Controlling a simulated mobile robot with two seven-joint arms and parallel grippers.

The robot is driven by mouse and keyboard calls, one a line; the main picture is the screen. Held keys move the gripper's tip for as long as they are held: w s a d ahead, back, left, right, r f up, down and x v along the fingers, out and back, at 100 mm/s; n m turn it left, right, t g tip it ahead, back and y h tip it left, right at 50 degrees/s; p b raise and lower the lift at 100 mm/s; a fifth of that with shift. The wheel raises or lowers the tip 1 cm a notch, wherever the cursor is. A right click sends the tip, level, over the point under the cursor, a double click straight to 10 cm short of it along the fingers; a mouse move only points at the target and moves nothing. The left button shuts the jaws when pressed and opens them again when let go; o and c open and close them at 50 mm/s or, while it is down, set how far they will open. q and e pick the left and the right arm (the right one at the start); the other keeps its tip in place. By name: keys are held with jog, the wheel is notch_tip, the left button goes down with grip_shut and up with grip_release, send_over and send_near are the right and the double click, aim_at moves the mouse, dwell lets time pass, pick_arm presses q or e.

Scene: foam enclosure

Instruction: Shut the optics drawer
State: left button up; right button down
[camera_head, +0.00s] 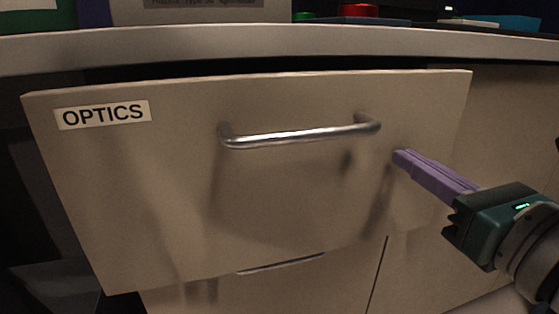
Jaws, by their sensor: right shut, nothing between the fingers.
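The optics drawer (290,190) has a beige front with an OPTICS label (102,114) at its upper left and a metal bar handle (300,134). Its front stands out from the cabinet below the counter, with a dark gap above its top edge. My right gripper (402,156) comes in from the right, its purple fingers shut together and empty. The fingertips are in front of the drawer front, just right of the handle's right end. I cannot tell whether they touch the front. My left gripper is not in view.
The counter edge (280,42) runs above the drawer. A red round object (360,10) and a blue item (515,22) are on the counter. Another cabinet front with a handle (280,264) is below the drawer, and a further panel (520,120) is at right.

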jog(key=shift+x, duration=2.6)
jog(key=shift+b+x, duration=0.5)
jog(key=shift+x, duration=0.9)
jog(key=shift+s+d, duration=0.15)
jog(key=shift+s, duration=0.25)
jog(key=p, duration=0.2)
send_near(388, 147)
jog(key=d+f, duration=0.1)
jog(key=s+d+r+m+h+p, duration=0.1)
jog(key=d+r+m+h+p, duration=0.3)
jog(key=r+m+p, duration=0.35)
jog(key=s+d+r+m+g+h+p, duration=0.1)
jog(key=d+r+m+h+p, duration=0.3)
jog(key=r+m+p, duration=0.4)
jog(key=s+d+r+m+h+p, duration=0.1)
jog(key=d+r+m+h+p, duration=0.4)
jog(key=m, duration=0.4)
jog(key=s+a+r+m+g+y+p, duration=0.4)
jog(key=s+a+r+m+g+p, duration=0.25)
jog(key=p, duration=0.45)
jog(key=s+a+r+m+g+y+p, duration=0.35)
jog(key=s+m+g+p, duration=0.3)
jog(key=s+p, duration=0.45)
notch_tip(388, 147, up, 36)
jog(key=p, duration=3.6)
jog(key=shift+w+d+t, duration=0.25)
jog(key=shift+w+t, duration=0.05)
jog(key=shift+w, duration=0.15)
